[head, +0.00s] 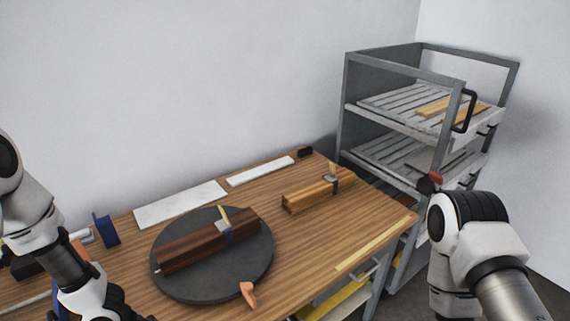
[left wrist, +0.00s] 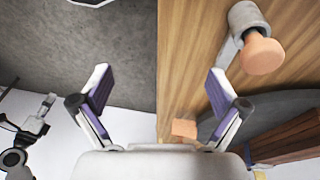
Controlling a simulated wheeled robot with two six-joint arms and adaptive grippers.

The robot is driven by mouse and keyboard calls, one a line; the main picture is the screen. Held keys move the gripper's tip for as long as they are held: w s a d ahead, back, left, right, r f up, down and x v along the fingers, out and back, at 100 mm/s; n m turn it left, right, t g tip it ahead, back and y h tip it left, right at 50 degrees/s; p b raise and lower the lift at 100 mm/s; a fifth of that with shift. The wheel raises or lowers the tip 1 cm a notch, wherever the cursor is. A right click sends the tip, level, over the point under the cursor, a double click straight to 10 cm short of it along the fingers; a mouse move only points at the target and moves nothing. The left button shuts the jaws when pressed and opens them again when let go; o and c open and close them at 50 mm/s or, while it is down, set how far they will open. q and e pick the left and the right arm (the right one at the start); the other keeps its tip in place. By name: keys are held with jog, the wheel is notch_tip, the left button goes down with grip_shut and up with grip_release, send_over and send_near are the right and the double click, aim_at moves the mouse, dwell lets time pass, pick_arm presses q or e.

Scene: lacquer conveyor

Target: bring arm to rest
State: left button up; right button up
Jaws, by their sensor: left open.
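My left arm comes in from the left edge in the head view, and its gripper end runs into the bottom edge there. In the left wrist view my left gripper (left wrist: 160,88) has its two fingers spread wide with nothing between them. It is over the table's edge, with floor on one side and wood on the other. My right arm (head: 470,240) is at the lower right in the head view, beside the rack, and its gripper jaws cannot be made out. Small arm parts at the lower left of the left wrist view are too small to judge.
On the wooden table (head: 315,235) a dark turntable (head: 190,290) bears a reddish-brown block (head: 190,250). A lighter wooden block (head: 305,197), white strips (head: 180,204) and a yellow strip (head: 375,243) lie around it. An orange knob (left wrist: 262,55) is near my left gripper. A grey shelf rack (head: 395,125) stands right.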

pick_arm(q)
jog(key=s+d+f+n+g+b, duration=0.2)
jog(key=s+d+f+n, duration=0.15)
jog(key=s+f, duration=0.4)
jog(key=s+d+f+n+g+b, duration=0.15)
jog(key=s+f+n, duration=0.25)
jog(key=s, duration=0.6)
jog(key=a+n+t+y, duration=0.1)
jog(key=w+a+n+t+y, duration=0.2)
jog(key=shift+a+f+n, duration=0.25)
jog(key=shift+a+f, duration=0.05)
pick_arm(e)
jog(key=f, duration=0.1)
jog(key=s+f, duration=0.1)
jog(key=f, duration=0.1)
pick_arm(q)
jog(key=shift+w, duration=0.15)
